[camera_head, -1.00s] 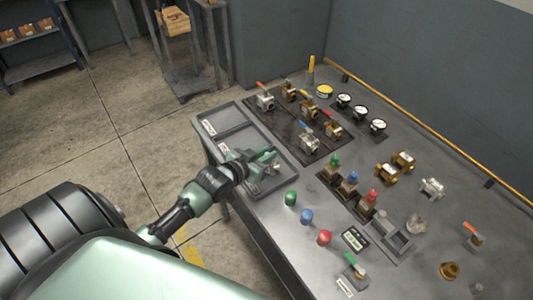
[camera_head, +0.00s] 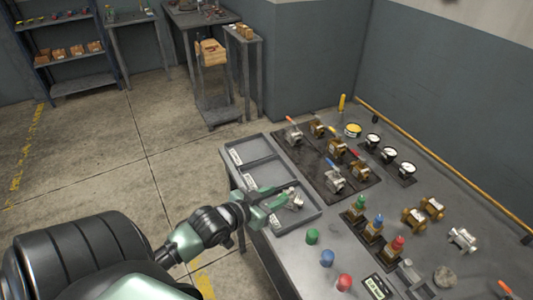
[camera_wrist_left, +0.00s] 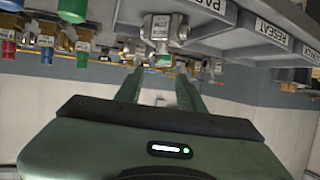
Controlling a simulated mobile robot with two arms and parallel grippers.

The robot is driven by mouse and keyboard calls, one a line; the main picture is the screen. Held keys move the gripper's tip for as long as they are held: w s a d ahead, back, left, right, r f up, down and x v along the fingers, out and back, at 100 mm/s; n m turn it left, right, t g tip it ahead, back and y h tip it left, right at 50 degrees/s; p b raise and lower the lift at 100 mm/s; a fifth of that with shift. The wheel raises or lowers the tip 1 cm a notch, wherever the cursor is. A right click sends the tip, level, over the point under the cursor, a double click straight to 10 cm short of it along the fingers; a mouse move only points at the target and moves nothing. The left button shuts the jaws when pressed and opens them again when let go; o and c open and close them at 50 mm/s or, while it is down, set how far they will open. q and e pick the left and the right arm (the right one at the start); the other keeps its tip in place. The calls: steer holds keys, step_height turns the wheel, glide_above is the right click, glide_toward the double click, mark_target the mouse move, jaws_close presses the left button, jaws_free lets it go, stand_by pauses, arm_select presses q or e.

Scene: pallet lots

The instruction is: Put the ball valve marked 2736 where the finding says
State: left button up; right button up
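A silver ball valve (camera_head: 295,201) lies in the nearest compartment of the grey three-part tray (camera_head: 316,214) at the table's left edge. It also shows upside down in the left wrist view (camera_wrist_left: 166,32), just beyond the fingertips; I cannot read its marking. My left gripper (camera_head: 277,197) is at that compartment beside the valve, with its green fingers apart and nothing between them. The fingers also show apart in the left wrist view (camera_wrist_left: 160,78). Compartment labels (camera_wrist_left: 270,36) there read upside down, one RESEAT, another starting PACK. The finding is not readable. My right gripper is not in view.
A dark mat (camera_head: 318,165) with several ball valves lies behind the tray. Green, blue and red caps (camera_head: 327,258) stand in front. Gauges (camera_head: 389,154), brass fittings (camera_head: 414,216) and a small display (camera_head: 376,287) are farther right. The tray's two farther compartments look empty.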

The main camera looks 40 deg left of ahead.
arm_select(q)
steer(key=shift+v, duration=2.05)
steer(key=s+d+f+m+g, duration=0.1)
steer(key=s+d+f+g, duration=0.35)
steer(key=s+d, duration=0.3)
steer(key=s+d+f+g, duration=0.4)
steer(key=s+d+g, duration=0.2)
steer(key=s, duration=0.3)
step_height(320, 180, down, 27)
steer(key=s+b, duration=0.1)
steer(key=b, duration=0.1)
steer(key=s+a+f+g, duration=0.2)
steer(key=s+a+f, duration=0.1)
steer(key=s+f, duration=1.4)
steer(key=shift+f+y+b, duration=0.2)
steer(key=shift+y+b, duration=0.2)
steer(key=shift+b, duration=0.05)
